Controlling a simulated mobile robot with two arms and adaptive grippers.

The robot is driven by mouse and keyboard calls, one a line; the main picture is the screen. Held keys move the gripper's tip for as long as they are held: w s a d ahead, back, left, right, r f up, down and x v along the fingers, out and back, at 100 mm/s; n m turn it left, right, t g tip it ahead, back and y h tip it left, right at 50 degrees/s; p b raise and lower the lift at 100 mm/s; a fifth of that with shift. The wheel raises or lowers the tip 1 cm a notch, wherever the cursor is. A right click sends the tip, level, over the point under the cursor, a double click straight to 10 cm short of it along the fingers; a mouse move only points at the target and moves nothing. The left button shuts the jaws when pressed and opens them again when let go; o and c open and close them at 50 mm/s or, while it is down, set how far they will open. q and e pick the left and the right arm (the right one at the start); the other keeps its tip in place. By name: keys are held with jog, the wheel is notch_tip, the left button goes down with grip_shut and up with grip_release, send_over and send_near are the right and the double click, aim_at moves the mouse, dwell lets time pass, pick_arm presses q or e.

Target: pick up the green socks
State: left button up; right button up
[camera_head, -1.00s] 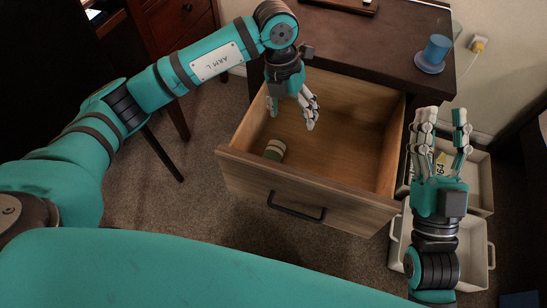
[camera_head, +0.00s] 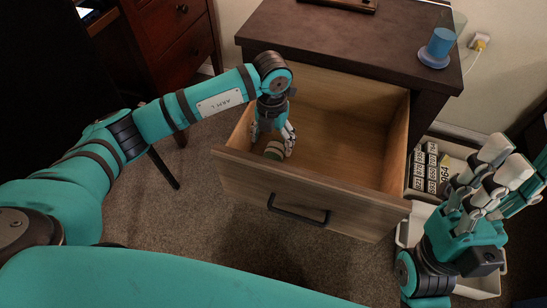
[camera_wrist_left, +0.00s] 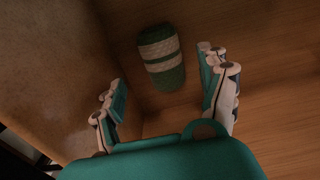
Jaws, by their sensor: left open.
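The green socks (camera_head: 275,149) are a small green roll with pale bands, lying on the floor of the open wooden drawer near its left front corner. They also show in the left wrist view (camera_wrist_left: 163,58), ahead of and between my fingers. My left gripper (camera_head: 273,138) is inside the drawer, pointing down just above the socks, and hides part of them in the head view. In the left wrist view its fingers (camera_wrist_left: 168,98) are spread apart, with nothing between their tips. My right gripper (camera_head: 500,178) is at the right, over the bins, with its fingers spread and empty.
The drawer front (camera_head: 310,196) with its dark handle (camera_head: 298,210) faces me, and its side walls rise around the socks. A blue candlestick-like object (camera_head: 437,48) stands on the dark cabinet top. Pale bins (camera_head: 478,285) stand at the right. The drawer's right half is empty.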

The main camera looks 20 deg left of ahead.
aim_at(274, 148)
pick_arm(q)
jog(key=f+b, duration=0.1)
jog(key=f, duration=0.1)
jog(key=f+b, duration=0.2)
jog(key=f, duration=0.1)
jog(key=shift+w+d+f, duration=0.25)
jog(key=shift+f, duration=0.1)
jog(key=c, duration=1.3)
